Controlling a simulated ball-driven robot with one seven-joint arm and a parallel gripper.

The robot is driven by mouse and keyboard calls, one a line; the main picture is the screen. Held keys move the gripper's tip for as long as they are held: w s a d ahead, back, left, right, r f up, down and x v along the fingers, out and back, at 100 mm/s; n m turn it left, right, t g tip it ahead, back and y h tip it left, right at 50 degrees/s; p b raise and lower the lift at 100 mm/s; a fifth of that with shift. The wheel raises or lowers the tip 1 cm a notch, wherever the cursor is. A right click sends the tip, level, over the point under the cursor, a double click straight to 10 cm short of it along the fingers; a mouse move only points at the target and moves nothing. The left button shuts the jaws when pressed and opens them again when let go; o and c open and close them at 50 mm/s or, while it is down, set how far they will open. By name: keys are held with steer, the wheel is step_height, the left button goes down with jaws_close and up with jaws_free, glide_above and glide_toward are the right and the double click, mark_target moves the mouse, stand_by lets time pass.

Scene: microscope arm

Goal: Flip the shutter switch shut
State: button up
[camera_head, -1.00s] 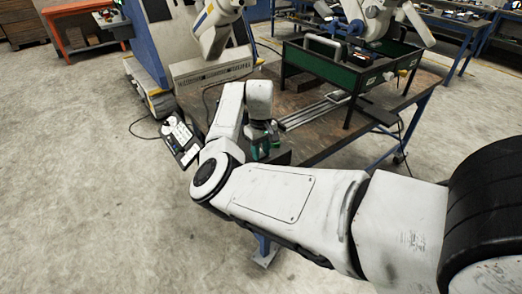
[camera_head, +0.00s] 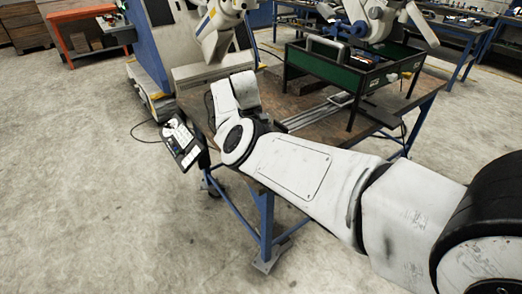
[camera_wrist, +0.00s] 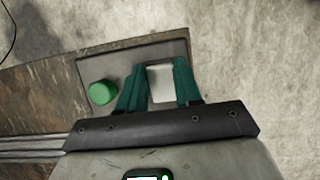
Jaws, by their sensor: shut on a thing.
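In the wrist view, a grey panel (camera_wrist: 122,62) lies at the edge of the worn table. A white, squarish piece (camera_wrist: 161,84), which appears to be the shutter switch, sits on it. My gripper (camera_wrist: 161,66) has its two green fingers on either side of this piece and is shut on it. I cannot tell which way the switch is flipped. A round green button (camera_wrist: 101,92) is on the panel to the left of the fingers. In the head view my arm hides the gripper and the panel.
The worktable (camera_head: 300,112) carries a green-sided tray frame (camera_head: 318,70) at the back right and metal rails (camera_head: 318,112). A control pendant (camera_head: 180,142) hangs by the table's left corner. A white robot arm (camera_head: 217,28) stands behind. The floor on the left is clear.

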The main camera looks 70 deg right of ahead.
steer(key=shift+w, duration=0.15)
steer(key=o, duration=1)
steer(key=shift+o, duration=0.2)
steer(key=b+v, duration=0.1)
steer(key=v, duration=0.9)
steer(key=shift+r+b, duration=0.3)
steer(key=shift+r, duration=0.1)
